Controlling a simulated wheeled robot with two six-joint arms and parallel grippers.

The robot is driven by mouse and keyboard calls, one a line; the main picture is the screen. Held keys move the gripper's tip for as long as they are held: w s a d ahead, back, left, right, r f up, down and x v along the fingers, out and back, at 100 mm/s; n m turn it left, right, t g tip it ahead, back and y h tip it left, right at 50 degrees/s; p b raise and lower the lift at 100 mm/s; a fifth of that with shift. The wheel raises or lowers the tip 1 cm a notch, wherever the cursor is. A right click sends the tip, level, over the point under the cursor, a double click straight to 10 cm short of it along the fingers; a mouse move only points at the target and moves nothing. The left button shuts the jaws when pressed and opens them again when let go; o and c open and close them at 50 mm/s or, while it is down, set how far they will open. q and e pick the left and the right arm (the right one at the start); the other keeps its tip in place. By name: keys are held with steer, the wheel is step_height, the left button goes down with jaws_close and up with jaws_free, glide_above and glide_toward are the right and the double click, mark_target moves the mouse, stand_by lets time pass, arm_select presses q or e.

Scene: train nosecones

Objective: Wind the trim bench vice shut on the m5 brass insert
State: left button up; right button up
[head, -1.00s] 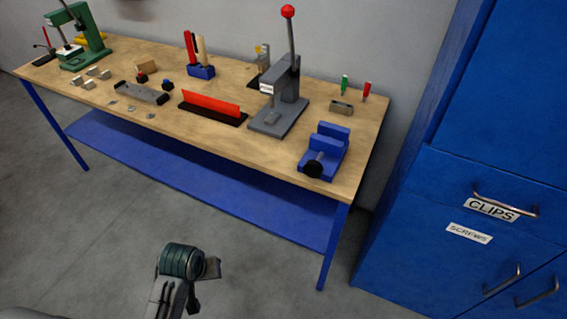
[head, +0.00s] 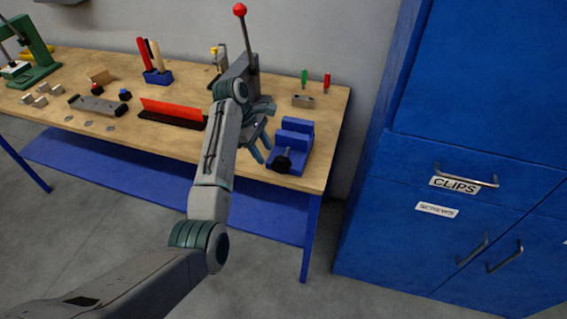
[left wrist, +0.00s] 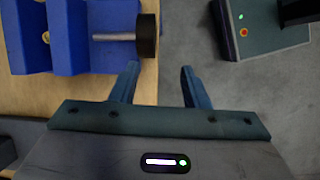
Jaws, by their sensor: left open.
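The blue bench vice (head: 296,137) stands at the right front corner of the wooden bench, its black round handle (head: 283,163) facing the front edge. In the left wrist view the vice (left wrist: 66,22) is at upper left, with its grey screw (left wrist: 114,37) and black handle (left wrist: 146,36). A small brass-coloured round piece (left wrist: 46,37), likely the m5 insert, shows in the gap between its jaws. My left gripper (head: 260,146) is open and empty, just left of the vice. In the wrist view its fingertips (left wrist: 158,74) point toward the handle without gripping it. My right gripper is not in view.
A grey press with a red-knobbed lever (head: 240,11) stands behind my left arm, partly hidden. A red strip in a black base (head: 172,113) lies left of it. Blue cabinets (head: 440,120) stand to the right. Bench top between the vice and the right edge is clear.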

mark_target(281, 158)
arm_select(q)
step_height(281, 158, up, 3)
steer(key=w+d, duration=0.2)
steer(key=shift+n, duration=0.4)
steer(key=p+x, duration=0.1)
steer(key=x, duration=0.2)
steer(key=p+x, duration=0.1)
steer(key=x, duration=0.2)
steer(key=p+x, duration=0.1)
steer(key=x, duration=0.2)
steer(key=shift+s+d+r, duration=0.15)
steer(key=shift+s+d, duration=0.1)
steer(key=shift+s, duration=0.15)
steer(key=shift+x, duration=0.8)
steer(key=shift+a, duration=0.1)
jaws_close()
steer(key=shift+r+y+p, duration=0.25)
steer(key=shift+y+p, duration=0.25)
steer(key=shift+p, duration=0.6)
steer(key=shift+f+y+p, duration=0.2)
steer(key=shift+y+p, duration=0.2)
steer(key=shift+y, duration=0.2)
steer(key=shift+f, duration=0.1)
steer(key=shift+t, duration=0.3)
